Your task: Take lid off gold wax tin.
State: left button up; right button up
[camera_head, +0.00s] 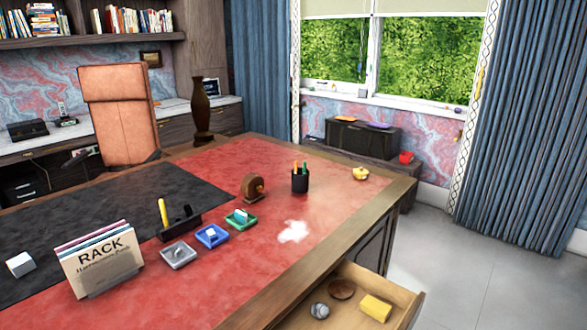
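A small round gold-yellow object (360,173), which looks like the gold wax tin, sits on the red leather desk top (335,185) near its far right corner. It has a small raised part on top. It is too small for me to tell the lid apart from the body. Neither of my grippers is in view.
An open drawer (402,318) at the front right holds a yellow block (375,307), a brown disc (341,289) and a grey round thing (320,310). A black pen cup (300,181) stands left of the gold object. A white patch (293,232) lies nearer.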

aim_at(361, 171)
jog(key=l+u, duration=0.15)
jog(key=u, duration=0.25)
jog(key=i+l+u, duration=0.1)
jog(key=u, duration=0.3)
jog(key=l+u, duration=0.4)
jog(key=i+l+u, duration=0.1)
jog(key=l+u, duration=0.15)
jog(key=l, duration=0.9)
jog(key=l+u, duration=0.2)
jog(key=l, duration=0.9)
jog(key=k+l+u, duration=0.1)
jog(key=l+u, duration=0.15)
jog(key=l, duration=0.9)
jog(key=l+z, duration=0.1)
jog(key=l, duration=0.45)
jog(key=i+l+z, duration=0.1)
jog(key=l, duration=0.4)
